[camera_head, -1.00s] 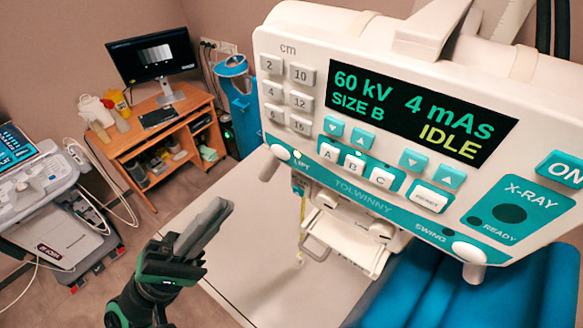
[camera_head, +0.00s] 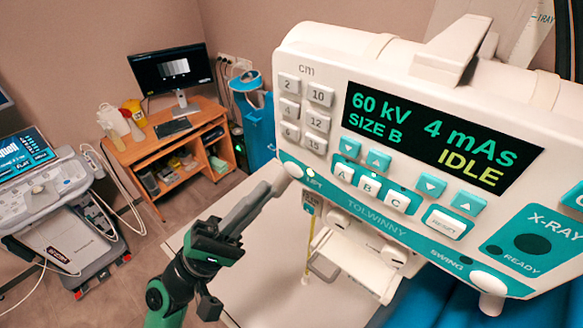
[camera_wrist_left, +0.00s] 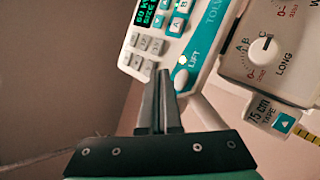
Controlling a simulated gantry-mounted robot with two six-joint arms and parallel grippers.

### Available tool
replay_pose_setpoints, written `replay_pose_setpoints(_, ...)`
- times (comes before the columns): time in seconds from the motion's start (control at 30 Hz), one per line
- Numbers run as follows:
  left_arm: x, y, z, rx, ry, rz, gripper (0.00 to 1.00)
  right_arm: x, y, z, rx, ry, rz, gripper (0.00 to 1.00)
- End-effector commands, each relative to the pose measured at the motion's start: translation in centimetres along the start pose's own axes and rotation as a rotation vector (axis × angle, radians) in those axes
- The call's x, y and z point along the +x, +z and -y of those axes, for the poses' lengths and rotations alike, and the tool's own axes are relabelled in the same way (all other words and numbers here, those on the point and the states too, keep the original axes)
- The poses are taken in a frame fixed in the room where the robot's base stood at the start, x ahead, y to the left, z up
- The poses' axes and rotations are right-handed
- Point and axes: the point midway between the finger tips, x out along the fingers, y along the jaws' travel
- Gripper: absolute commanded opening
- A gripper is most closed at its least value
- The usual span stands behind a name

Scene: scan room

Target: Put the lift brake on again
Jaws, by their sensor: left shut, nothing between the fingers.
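The white control panel (camera_head: 330,200) of the X-ray unit fills the right of the head view. At its lower left corner is a white rounded lift brake knob (camera_head: 293,169) beside a small LIFT label. In the left wrist view the knob (camera_wrist_left: 181,78) sits at the panel's edge by the word LIFT. My left gripper (camera_head: 270,184) is shut and empty, its fingertips close to the knob, at the panel's lower left. In the left wrist view the fingertips (camera_wrist_left: 163,74) lie just beside the knob; I cannot tell if they touch it. My right gripper is out of view.
The display (camera_head: 435,140) reads 60 kV, 4 mAs, IDLE. A swing knob (camera_head: 489,281) is at the lower right. Below the panel is a collimator box (camera_wrist_left: 265,50) with a tape. A desk with monitor (camera_head: 170,70) and an ultrasound cart (camera_head: 60,210) stand left.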

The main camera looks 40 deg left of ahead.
Motion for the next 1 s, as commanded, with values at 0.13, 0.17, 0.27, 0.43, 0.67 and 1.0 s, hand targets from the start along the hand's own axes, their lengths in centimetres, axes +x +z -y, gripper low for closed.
replay_pose_setpoints(0.13,1.0,-0.8,0.9,0.0,0.0,0.002,0.0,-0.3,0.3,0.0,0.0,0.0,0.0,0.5)
replay_pose_setpoints(0.17,1.2,-0.9,1.0,0.0,0.0,0.002,0.0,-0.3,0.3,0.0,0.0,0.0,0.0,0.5)
replay_pose_setpoints(0.27,1.6,-1.1,1.2,0.0,0.0,0.001,0.0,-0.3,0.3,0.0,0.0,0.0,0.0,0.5)
replay_pose_setpoints(0.43,1.7,-1.2,1.2,0.0,0.0,0.0,0.0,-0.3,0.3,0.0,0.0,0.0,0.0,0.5)
replay_pose_setpoints(0.67,1.7,-1.2,1.2,0.001,0.0,0.0,0.0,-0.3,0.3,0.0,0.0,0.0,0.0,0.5)
replay_pose_setpoints(1.0,1.6,-1.2,1.2,0.001,0.0,0.0,0.0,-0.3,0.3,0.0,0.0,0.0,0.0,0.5)
